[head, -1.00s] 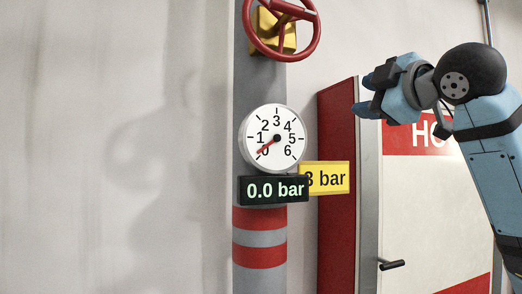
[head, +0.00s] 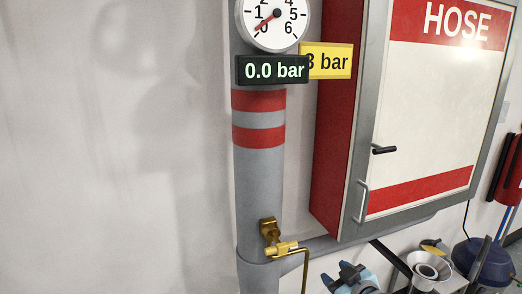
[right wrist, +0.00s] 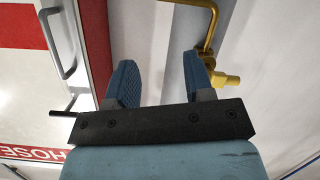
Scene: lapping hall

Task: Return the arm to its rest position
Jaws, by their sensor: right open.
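My right gripper (head: 346,278) is low in the head view, at the bottom edge, right of the grey pipe and below the hose cabinet. Its two blue fingers (right wrist: 162,82) stand apart in the right wrist view, with nothing between them. Only part of my right arm shows, near the bottom edge of the head view. My left gripper is in neither view.
A red and white hose cabinet (head: 428,110) hangs on the wall. The grey pipe (head: 260,185) carries a gauge (head: 272,18), a 0.0 bar display (head: 273,70) and a brass tap (head: 280,248). A yellow sign (head: 335,60) is partly covered. Wall at left is bare.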

